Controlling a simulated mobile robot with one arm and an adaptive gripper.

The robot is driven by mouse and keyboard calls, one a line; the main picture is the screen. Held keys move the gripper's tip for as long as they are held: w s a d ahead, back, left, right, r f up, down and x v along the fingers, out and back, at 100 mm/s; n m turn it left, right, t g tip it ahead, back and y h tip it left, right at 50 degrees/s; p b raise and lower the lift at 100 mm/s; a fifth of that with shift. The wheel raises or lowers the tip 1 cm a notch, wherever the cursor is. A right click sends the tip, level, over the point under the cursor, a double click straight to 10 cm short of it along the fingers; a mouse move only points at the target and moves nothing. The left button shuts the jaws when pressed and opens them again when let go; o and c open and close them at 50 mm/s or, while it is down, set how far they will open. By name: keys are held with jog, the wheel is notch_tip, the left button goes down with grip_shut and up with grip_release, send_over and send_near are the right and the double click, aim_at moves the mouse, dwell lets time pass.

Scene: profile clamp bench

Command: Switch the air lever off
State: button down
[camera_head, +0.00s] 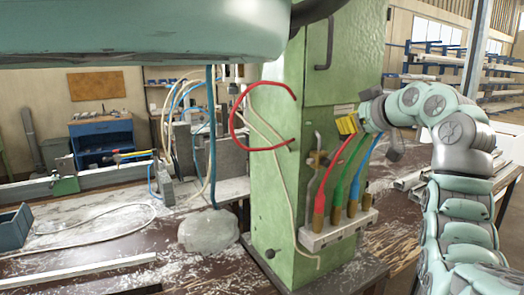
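The air lever cannot be singled out for sure. A brass valve fitting (317,160) sits on a grey pipe on the side of the green column. A small yellow piece (346,125) is just above and right of it, by the top of the red hose. My gripper (379,122) is at the column's right side, close to the yellow piece; whether they touch cannot be told. Its fingers are small and partly hidden, so their opening is unclear. I see nothing clearly held in it.
The green column (272,190) stands mid-picture. Red, green and blue hoses (338,180) run down to a pale manifold (336,232) below my gripper. A red cable (236,122) loops out left. A blue crate (14,227) and long profiles lie on the left bench.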

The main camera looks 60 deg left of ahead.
jog(key=shift+w+d+f+m+g+y+b, duration=0.1)
jog(key=shift+w+f+m+g+b, duration=0.55)
jog(key=shift+f+m, duration=0.3)
jog(key=shift+w+d+f+m+g+y+b, duration=0.1)
jog(key=shift+w+f+m+g+b, duration=0.45)
jog(key=shift+w+f+m, duration=0.4)
jog(key=shift+w+f+m+g+y+b, duration=0.1)
jog(key=shift+w+f+m+g+b, duration=0.45)
jog(key=shift+f+m, duration=0.4)
jog(key=shift+f, duration=0.15)
